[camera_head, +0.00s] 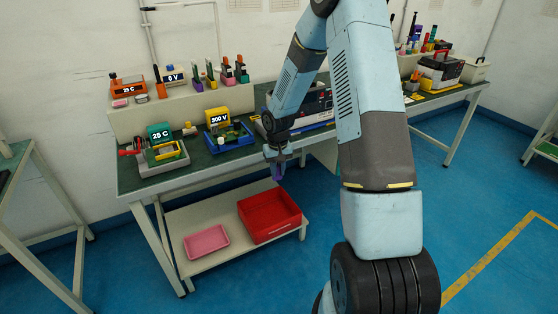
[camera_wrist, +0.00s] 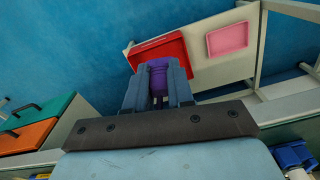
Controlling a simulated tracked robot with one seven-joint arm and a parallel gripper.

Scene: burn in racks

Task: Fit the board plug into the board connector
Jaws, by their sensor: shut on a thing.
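My gripper (camera_head: 278,158) hangs in front of the workbench's front edge, above the lower shelf. In the wrist view my gripper (camera_wrist: 158,88) is shut on a purple piece (camera_wrist: 159,69), which looks like the board plug. The purple piece (camera_head: 278,174) also shows below the fingers in the head view, pointing down. It is apart from the bench and the bins. I cannot make out the board connector for certain in either view.
The workbench (camera_head: 190,170) carries a green unit marked 25 C (camera_head: 159,132) and a yellow unit marked 300 V (camera_head: 217,117). On the lower shelf are a red bin (camera_head: 269,215) and a pink tray (camera_head: 206,242). Blue floor in front is clear.

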